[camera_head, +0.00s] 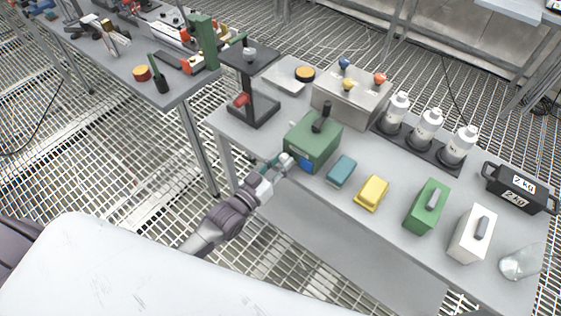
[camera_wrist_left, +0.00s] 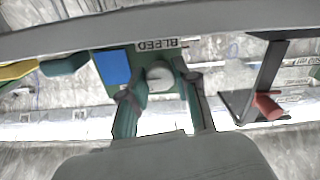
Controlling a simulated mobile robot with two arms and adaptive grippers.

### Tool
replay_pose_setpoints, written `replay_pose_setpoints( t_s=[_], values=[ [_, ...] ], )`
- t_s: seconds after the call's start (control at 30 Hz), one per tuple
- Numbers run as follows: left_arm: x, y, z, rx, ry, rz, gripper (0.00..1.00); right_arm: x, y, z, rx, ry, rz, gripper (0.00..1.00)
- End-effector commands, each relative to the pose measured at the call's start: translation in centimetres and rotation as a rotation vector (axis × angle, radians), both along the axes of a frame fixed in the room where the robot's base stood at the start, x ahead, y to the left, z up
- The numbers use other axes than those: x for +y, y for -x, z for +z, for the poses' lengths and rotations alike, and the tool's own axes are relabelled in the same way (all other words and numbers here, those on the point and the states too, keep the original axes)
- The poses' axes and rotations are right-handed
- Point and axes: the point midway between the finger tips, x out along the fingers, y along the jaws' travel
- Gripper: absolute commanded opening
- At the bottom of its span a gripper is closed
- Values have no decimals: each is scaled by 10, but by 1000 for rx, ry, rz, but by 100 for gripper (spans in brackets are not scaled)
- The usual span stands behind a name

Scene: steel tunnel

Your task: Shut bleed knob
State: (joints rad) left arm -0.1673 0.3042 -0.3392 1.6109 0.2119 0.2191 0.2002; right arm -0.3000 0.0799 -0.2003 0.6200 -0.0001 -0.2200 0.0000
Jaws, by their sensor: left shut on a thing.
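The bleed knob (camera_wrist_left: 160,78) is a round grey-white knob on the front face of a green box (camera_head: 314,143), beside a blue square panel. A label reading BLEED (camera_wrist_left: 157,43) shows upside down next to it in the left wrist view. My left gripper (camera_head: 284,163) is at the box's front left, its two fingers on either side of the knob and closed on it. The fingers also show in the left wrist view (camera_wrist_left: 161,88). In the head view the gripper hides most of the knob. My right gripper is in neither view.
A dark stand with a red knob (camera_head: 241,99) is left of the box. A teal block (camera_head: 341,170) and a yellow block (camera_head: 372,192) lie to its right. A grey box with coloured knobs (camera_head: 350,98) and white bottles (camera_head: 428,127) stand behind. Grated floor lies in front.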

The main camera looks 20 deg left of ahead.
Motion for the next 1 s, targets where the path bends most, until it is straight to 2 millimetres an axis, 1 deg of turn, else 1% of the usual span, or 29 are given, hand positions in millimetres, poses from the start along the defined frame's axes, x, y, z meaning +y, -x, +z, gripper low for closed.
replay_pose_setpoints(
  t_s=[0.07,0.1,0.23,0.27,0.53,0.67,0.77,1.0],
  values=[
    [0,0,0,-1,-4,0,0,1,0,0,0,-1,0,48],
    [0,0,0,-1,-4,0,32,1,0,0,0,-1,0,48],
    [0,0,0,-1,-3,0,54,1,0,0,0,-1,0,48],
    [0,0,0,-1,-3,0,56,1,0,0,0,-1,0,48],
    [0,0,0,-1,-2,0,56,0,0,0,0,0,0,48],
    [3,9,0,0,-2,0,56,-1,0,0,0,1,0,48],
    [9,25,-1,2,-2,-1,56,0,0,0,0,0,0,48],
    [27,74,-1,3,-3,-1,56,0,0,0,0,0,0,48]
  ],
)
